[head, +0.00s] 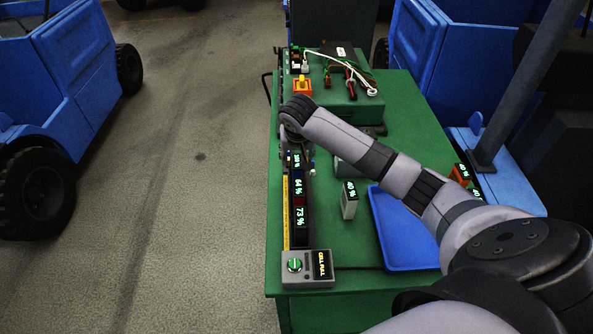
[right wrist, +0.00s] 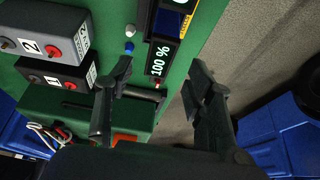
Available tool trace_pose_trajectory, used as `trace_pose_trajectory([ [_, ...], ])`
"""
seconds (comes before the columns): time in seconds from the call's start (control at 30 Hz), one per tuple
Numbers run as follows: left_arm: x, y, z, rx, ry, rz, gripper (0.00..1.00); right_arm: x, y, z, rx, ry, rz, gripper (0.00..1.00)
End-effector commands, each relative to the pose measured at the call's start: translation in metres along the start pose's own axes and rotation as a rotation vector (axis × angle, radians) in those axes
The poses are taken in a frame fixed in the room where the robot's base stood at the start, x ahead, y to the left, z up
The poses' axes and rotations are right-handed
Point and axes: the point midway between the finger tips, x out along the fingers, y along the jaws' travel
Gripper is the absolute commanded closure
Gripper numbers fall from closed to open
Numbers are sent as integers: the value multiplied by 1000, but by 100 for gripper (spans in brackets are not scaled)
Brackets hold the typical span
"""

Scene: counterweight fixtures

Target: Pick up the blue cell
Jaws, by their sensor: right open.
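A narrow dark rack (head: 288,230) with lit readouts runs along the left edge of the green table. A dark blue block (head: 297,172) sits in it between the 100 % and 64 % readouts; I take it for the blue cell. It also shows in the right wrist view (right wrist: 168,23); which readout belongs to it I cannot tell. My right gripper (right wrist: 160,75) is open and empty, its fingers either side of the 100 % end of the rack. In the head view my wrist largely hides it. My left gripper is not in view.
A pale cell (head: 349,203) reading 40 % stands on the green table (head: 340,262), beside a blue tray (head: 385,225). A control box (head: 306,268) is at the near end. Numbered grey boxes (right wrist: 55,75) stand near the fingers. Blue vehicles flank the table.

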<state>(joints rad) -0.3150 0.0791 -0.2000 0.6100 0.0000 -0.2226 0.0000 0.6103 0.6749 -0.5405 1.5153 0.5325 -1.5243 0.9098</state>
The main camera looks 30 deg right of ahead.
Motion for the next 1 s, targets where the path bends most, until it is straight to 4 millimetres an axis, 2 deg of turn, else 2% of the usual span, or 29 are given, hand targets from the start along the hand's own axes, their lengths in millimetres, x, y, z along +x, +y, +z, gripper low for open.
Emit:
trace_pose_trajectory([
  [0.03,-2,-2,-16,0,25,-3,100,4,0,0,0,-2,2,51],
  [0.1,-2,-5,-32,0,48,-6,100,8,0,0,-1,0,0,51],
  [0.2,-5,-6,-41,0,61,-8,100,13,0,1,-1,-2,2,51],
  [0.4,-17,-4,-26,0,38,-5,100,39,0,5,-1,-3,2,51],
  [0.6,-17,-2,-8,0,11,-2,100,59,0,5,0,0,1,51],
  [0.87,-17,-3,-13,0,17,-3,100,62,0,5,-1,1,0,51],
  [1.0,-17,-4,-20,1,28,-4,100,61,0,5,-1,1,0,60],
])
